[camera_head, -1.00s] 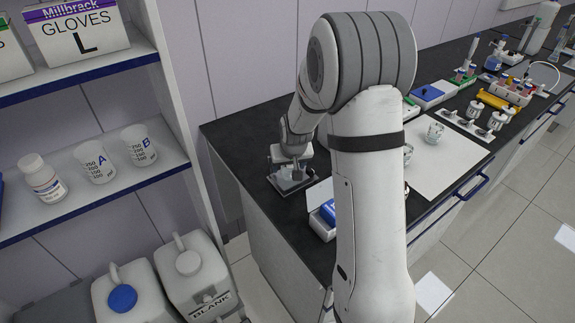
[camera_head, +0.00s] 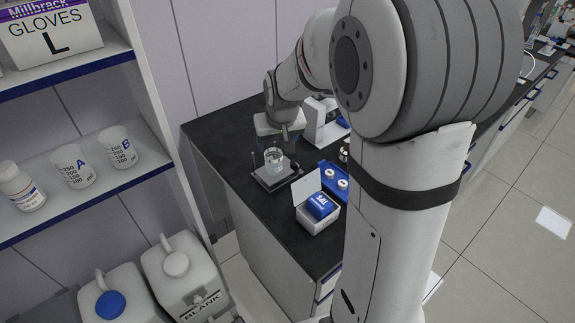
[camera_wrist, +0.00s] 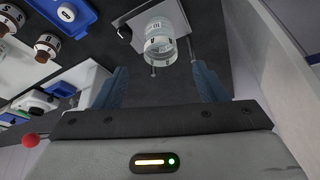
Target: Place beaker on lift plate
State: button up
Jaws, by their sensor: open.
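An open white box with blue contents (camera_head: 319,207) stands just right of the plate. A blue tray with white-capped items (camera_head: 336,180) and a white instrument (camera_head: 325,122) are farther right. A shelf with beakers A (camera_head: 73,166) and B (camera_head: 118,148) is at left.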

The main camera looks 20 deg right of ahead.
jog(key=s+r, duration=0.2)
jog(key=s, duration=1)
jog(key=s+r+g, duration=0.1)
jog(key=s+r, duration=0.1)
jog(key=s, duration=1)
jog(key=shift+s+r+g, duration=0.15)
jog(key=shift+g, duration=0.15)
